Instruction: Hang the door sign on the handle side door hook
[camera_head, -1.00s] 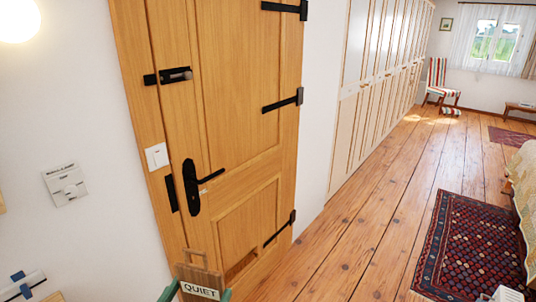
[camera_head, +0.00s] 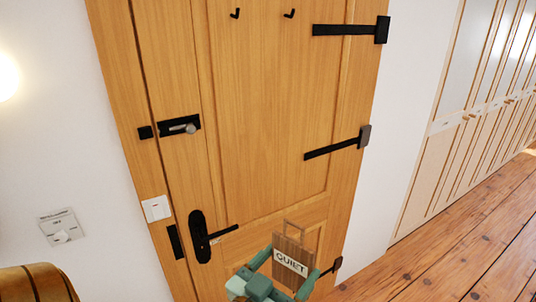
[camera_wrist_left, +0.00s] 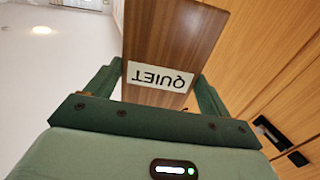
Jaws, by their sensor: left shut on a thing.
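The door sign (camera_head: 291,250) is a brown wooden board with a white QUIET label and a thin frame-like loop at its top. My left gripper (camera_head: 287,270) is shut on it, one green finger at each side, and holds it in front of the lower door. In the left wrist view the sign (camera_wrist_left: 172,35) stands between the fingers, its label upside down. The handle side door hook (camera_head: 235,12) is the left of two small black hooks high on the door, well above the sign. The other hook (camera_head: 289,13) is to its right. My right gripper is out of view.
The wooden door (camera_head: 265,110) is shut. A black lever handle (camera_head: 205,237) and a latch (camera_head: 180,127) stick out on its left side, black hinges (camera_head: 338,145) on its right. A brown rounded object (camera_head: 35,285) is at the lower left. Floor (camera_head: 440,260) is clear at right.

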